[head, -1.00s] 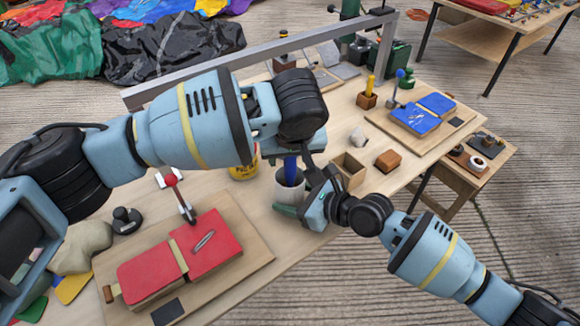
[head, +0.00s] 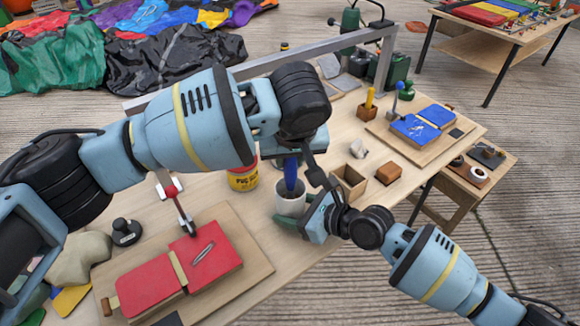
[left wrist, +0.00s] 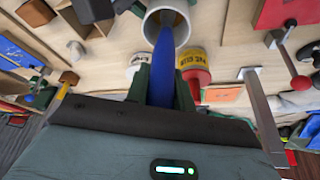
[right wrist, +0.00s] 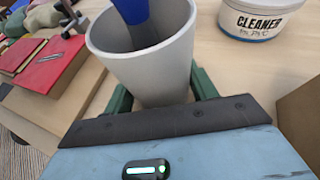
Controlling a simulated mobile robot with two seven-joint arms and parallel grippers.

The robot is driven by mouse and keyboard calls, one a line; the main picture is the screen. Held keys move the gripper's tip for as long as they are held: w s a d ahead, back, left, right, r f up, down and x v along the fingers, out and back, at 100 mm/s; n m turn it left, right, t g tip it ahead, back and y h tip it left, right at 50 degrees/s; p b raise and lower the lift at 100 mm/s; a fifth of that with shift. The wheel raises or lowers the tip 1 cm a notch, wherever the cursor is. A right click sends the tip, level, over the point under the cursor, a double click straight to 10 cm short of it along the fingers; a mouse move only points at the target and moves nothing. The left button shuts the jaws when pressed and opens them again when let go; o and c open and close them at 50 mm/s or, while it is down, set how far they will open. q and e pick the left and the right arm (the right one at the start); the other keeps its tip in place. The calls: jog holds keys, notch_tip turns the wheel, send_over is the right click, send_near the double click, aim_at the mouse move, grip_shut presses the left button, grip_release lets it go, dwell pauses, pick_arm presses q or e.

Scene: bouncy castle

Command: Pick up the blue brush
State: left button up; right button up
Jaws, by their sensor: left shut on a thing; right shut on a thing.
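The blue brush (head: 290,174) stands upright with its lower end inside a white cup (head: 290,205) near the table's front edge. My left gripper (head: 288,150) is above the cup and shut on the brush's upper part. The left wrist view shows the brush (left wrist: 163,75) between the two green fingers, reaching into the cup's mouth. My right gripper (head: 300,218) is low beside the cup and shut on it. In the right wrist view the cup (right wrist: 150,70) is between the fingers, with the brush's blue part (right wrist: 130,12) in its opening. The brush's lower tip is hidden.
A yellow can with a red lid (head: 243,178) is just left of the cup. A red hinged box on a board (head: 150,280) is at front left. An open wooden box (head: 349,182) and a brown block (head: 388,173) are to the right. A metal frame (head: 360,45) spans the back.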

pick_arm(q)
notch_tip(320, 180, up, 7)
jog(key=shift+r, duration=0.15)
pick_arm(e)
jog(key=o, duration=1.1)
jog(key=shift+o, duration=0.2)
jog(key=v, duration=1.2)
jog(key=shift+r, duration=0.1)
jog(key=shift+s, duration=0.1)
